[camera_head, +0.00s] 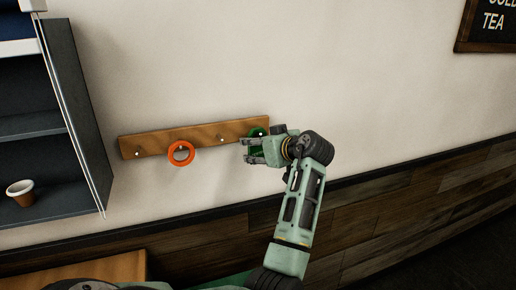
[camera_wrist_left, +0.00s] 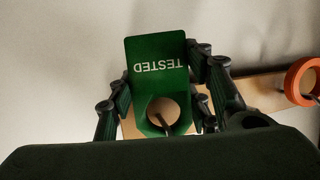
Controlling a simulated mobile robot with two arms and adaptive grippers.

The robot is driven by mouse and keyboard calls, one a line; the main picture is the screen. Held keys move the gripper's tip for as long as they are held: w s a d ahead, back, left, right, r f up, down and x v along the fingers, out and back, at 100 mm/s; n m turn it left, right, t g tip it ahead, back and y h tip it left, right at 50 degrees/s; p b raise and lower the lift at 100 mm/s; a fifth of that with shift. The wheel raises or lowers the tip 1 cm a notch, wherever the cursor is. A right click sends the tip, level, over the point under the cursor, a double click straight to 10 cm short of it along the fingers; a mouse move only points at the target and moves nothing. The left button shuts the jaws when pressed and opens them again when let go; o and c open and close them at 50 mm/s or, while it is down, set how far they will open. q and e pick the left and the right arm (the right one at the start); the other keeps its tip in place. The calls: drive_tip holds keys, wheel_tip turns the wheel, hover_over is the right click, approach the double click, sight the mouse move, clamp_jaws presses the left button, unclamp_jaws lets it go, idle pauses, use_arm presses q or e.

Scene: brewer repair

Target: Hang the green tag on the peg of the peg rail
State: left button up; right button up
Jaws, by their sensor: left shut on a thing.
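The green tag (camera_wrist_left: 156,58), marked TESTED, has a ring-shaped end with a round hole. My left gripper (camera_head: 247,150) is shut on it, with a finger on each side of the tag in the left wrist view. The tag (camera_head: 257,132) is at the right end of the wooden peg rail (camera_head: 207,132), partly hidden by the gripper. A peg (camera_wrist_left: 163,126) shows within the tag's hole in the left wrist view; I cannot tell how far it passes through. My right gripper is not in view.
An orange ring (camera_head: 181,153) hangs on a peg left of the tag. Another peg (camera_head: 221,137) between them is bare. A dark shelf (camera_head: 38,124) with a small cup (camera_head: 20,188) stands at the left.

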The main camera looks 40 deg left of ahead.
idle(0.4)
use_arm(q)
drive_tip(key=o, duration=1)
drive_tip(key=shift+a, duration=0.2)
drive_tip(key=shift+d, duration=0.1)
drive_tip(key=shift+d, duration=0.1)
drive_tip(key=v, duration=1.1)
drive_tip(key=shift+s+d+r, duration=0.1)
drive_tip(key=shift+d+r, duration=0.15)
drive_tip(key=shift+d, duration=0.05)
